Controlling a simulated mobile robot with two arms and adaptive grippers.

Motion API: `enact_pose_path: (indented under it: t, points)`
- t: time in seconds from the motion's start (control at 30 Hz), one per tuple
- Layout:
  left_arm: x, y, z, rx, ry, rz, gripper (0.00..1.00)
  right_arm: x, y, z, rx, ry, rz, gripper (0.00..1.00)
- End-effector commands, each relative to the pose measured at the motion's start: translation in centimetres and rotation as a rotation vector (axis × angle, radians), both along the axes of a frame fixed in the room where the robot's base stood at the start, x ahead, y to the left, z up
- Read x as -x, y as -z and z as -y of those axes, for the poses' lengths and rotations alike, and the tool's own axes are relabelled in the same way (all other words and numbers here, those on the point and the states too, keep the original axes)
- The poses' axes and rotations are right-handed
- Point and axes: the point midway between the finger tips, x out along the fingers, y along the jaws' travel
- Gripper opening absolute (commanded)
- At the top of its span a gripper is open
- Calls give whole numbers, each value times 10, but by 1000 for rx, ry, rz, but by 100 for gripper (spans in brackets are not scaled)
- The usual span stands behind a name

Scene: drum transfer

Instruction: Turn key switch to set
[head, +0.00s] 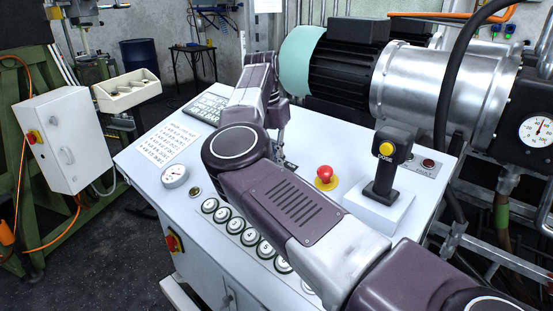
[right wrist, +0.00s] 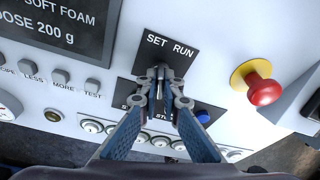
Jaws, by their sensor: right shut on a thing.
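The key switch sits on a black plate (right wrist: 165,52) with white words SET and RUN above it in the right wrist view. My right gripper (right wrist: 161,82) is shut on the key (right wrist: 160,90), between its two blue-grey fingers. The fingers cover most of the switch, so I cannot tell clearly whether the key points to SET or RUN. In the head view my right arm crosses the white control panel (head: 335,165) and hides the key. My left gripper is not in view.
A red emergency button on a yellow base (right wrist: 262,88) stands right of the key; it also shows in the head view (head: 325,173). A black joystick with a yellow button (head: 387,150) stands farther right. A dark display (right wrist: 62,28) lies left of the plate.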

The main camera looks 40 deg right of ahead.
Motion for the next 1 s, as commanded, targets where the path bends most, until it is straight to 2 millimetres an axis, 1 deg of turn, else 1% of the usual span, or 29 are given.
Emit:
enact_pose_path:
  t: [0.03, 0.3, 0.5, 0.73, 1.0]
  points:
    - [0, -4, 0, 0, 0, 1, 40, -2, -5, 1, 7, -44, -8, 0]
    - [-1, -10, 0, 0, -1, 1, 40, -3, -4, 1, 14, -253, -78, 0]
    - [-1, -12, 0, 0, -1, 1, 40, -3, -4, 1, 19, -363, -116, 0]
    - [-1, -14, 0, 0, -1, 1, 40, -3, -4, 1, 23, -432, -140, 0]
    - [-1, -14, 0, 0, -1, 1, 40, -3, -4, 1, 24, -454, -147, 0]
